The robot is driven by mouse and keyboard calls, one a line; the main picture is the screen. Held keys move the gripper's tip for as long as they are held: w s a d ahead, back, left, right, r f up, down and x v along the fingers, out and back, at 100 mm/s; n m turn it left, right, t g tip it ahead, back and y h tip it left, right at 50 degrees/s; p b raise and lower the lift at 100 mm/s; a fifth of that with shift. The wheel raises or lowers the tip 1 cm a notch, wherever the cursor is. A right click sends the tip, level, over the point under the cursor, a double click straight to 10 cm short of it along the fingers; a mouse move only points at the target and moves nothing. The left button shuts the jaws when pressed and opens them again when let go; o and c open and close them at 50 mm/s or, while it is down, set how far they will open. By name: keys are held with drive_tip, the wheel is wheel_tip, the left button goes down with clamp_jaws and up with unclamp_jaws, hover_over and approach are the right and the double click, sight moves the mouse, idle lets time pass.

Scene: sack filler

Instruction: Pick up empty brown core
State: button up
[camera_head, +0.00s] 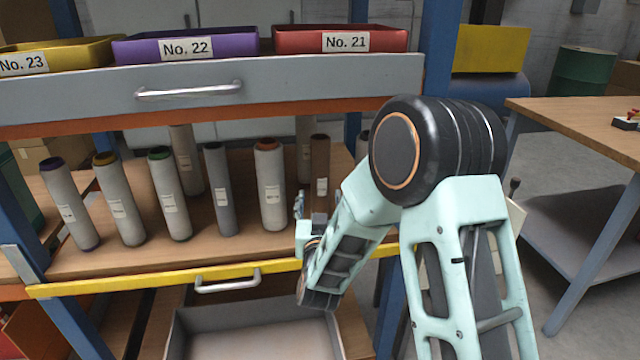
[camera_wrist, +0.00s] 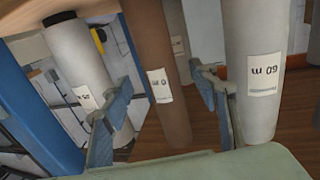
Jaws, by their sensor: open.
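The brown core (camera_head: 319,160) stands upright on the wooden shelf, at the right end of the front row of rolls, partly hidden low down by my gripper. In the wrist view the brown core (camera_wrist: 160,58) shows a white label ending in "0 m" and lies between my two fingers. My gripper (camera_head: 300,208) is open in front of the core, near shelf height. In the wrist view my gripper (camera_wrist: 160,80) has one finger on each side of the core, with visible gaps. I cannot tell how deep the core sits between them.
A grey roll with an orange end (camera_head: 270,185) stands just left of the core. A pale roll (camera_wrist: 258,60) is close beside one finger in the wrist view. Several other rolls fill the shelf. A drawer (camera_head: 210,85) overhangs it; a blue post (camera_head: 436,60) stands right.

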sight(320, 194)
drive_tip(key=w, duration=0.3)
drive_tip(key=w+b, duration=0.1)
drive_tip(key=w, duration=0.1)
drive_tip(key=shift+w+a+f, duration=0.2)
drive_tip(key=shift+w+a, duration=0.05)
drive_tip(key=shift+w, duration=0.1)
drive_tip(key=c, duration=1.2)
